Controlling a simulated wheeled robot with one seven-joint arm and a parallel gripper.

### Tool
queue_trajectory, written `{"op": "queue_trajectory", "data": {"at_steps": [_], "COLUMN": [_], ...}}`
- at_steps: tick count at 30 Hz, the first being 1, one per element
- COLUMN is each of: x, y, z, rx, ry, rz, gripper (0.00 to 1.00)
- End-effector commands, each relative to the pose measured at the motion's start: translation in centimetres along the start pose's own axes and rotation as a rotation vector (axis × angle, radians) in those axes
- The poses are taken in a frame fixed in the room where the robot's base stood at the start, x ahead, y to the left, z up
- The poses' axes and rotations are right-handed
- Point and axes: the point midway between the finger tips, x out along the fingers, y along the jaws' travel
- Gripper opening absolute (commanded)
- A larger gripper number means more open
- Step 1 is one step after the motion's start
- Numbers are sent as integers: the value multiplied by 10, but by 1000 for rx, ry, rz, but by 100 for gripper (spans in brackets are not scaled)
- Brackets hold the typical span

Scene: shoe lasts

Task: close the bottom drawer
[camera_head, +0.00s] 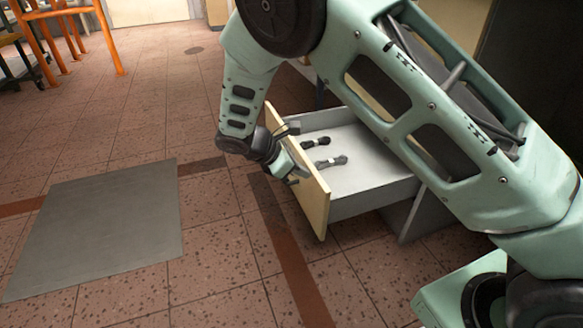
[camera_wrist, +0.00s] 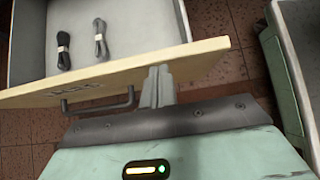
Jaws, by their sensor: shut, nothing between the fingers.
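The bottom drawer (camera_head: 372,188) stands pulled out of its cabinet, with a pale wooden front (camera_head: 308,192) and a grey inside. My gripper (camera_head: 294,176) is at the outer face of the drawer front. In the wrist view my gripper (camera_wrist: 158,72) is shut and empty, its fingertips at the front panel (camera_wrist: 205,55), beside the dark bar handle (camera_wrist: 98,105). I cannot tell whether the tips touch the panel.
A grey floor plate (camera_head: 100,228) lies on the tiled floor at left. An orange frame (camera_head: 62,40) stands at the far left. My arm covers much of the cabinet. The floor in front of the drawer is clear.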

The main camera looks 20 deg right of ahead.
Motion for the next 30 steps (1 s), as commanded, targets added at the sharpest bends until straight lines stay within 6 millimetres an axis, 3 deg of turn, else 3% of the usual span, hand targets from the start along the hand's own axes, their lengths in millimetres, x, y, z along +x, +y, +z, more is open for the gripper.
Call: {"op": "queue_trajectory", "data": {"at_steps": [1,30], "x": [4,189], "y": [-1,-2], "z": [14,194], "rx": [1,3], "ry": [-5,-4], "rz": [-8,-6], "gripper": [0,0]}}
